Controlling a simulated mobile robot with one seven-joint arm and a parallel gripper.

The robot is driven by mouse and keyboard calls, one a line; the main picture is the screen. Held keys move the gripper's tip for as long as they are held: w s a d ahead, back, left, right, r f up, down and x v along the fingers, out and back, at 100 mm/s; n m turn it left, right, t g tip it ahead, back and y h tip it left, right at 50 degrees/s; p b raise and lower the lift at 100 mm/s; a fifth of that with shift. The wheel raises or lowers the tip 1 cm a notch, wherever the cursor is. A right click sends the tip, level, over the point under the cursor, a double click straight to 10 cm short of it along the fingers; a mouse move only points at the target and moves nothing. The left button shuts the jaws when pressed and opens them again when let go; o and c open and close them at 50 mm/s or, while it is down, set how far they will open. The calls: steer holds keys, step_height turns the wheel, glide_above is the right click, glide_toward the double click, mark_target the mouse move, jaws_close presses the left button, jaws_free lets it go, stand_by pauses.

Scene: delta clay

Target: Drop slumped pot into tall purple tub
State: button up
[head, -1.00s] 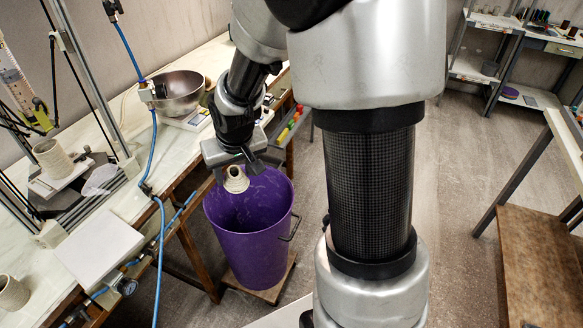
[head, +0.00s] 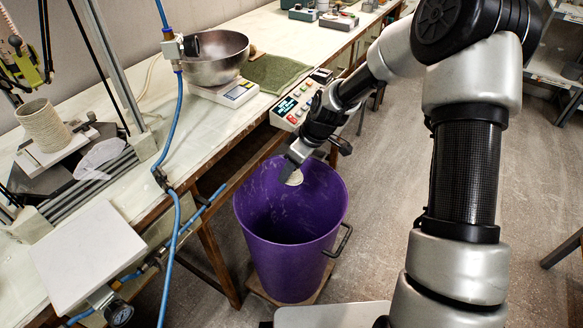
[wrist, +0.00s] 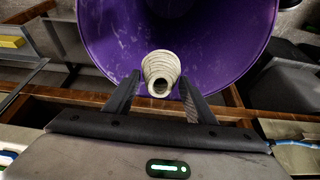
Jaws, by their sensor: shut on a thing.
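The tall purple tub (head: 290,250) stands on a low wooden board on the floor beside the bench, its mouth open upward. My gripper (head: 291,172) is at the far side of the tub's mouth in the head view. It is shut on a small cream ribbed pot (head: 295,178), mostly hidden there by the gripper. In the wrist view the pot (wrist: 161,70) sits between the two dark fingers of my gripper (wrist: 160,79), its narrow open end facing the camera. The tub's purple inside (wrist: 225,45) fills the view behind it.
The bench (head: 150,200) runs along the tub's left, with a blue hose (head: 175,230) at its edge. A ribbed pot (head: 42,125), a scale with a steel bowl (head: 215,58) and a green cloth (head: 272,76) are on the bench.

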steer(key=shift+f+b, duration=1.9)
steer(key=shift+f, duration=1.15)
steer(key=o, duration=1.2)
steer(key=shift+r, duration=0.15)
step_height(320, 180, up, 16)
steer(key=p, duration=0.5)
glide_above(292, 182)
steer(key=d, duration=0.6)
steer(key=shift+s+a, duration=0.2)
steer(key=shift+s, duration=0.2)
steer(key=shift+s, duration=0.1)
